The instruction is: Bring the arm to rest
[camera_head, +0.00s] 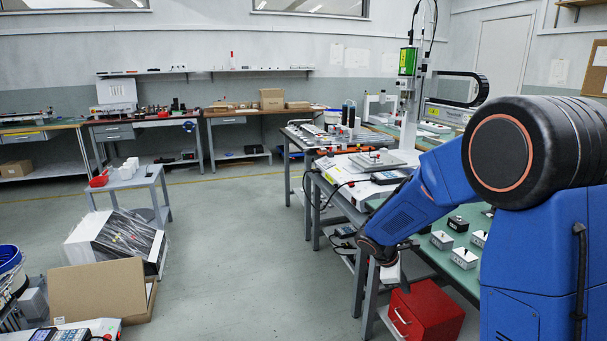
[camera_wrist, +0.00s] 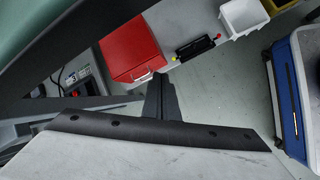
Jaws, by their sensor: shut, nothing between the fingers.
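My arm reaches down and to the left from its blue shoulder in the head view. Its end hangs low beside the near end of the green-topped bench (camera_head: 450,272), over the floor side.
The red cabinet (camera_head: 424,311) stands below the green-topped bench, close to my arm's end. Several small boxes sit on that bench. A black box with yellow and red buttons (camera_wrist: 196,47) and a white bin (camera_wrist: 243,17) show beyond my fingers. Open floor (camera_head: 255,250) lies left of the arm.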

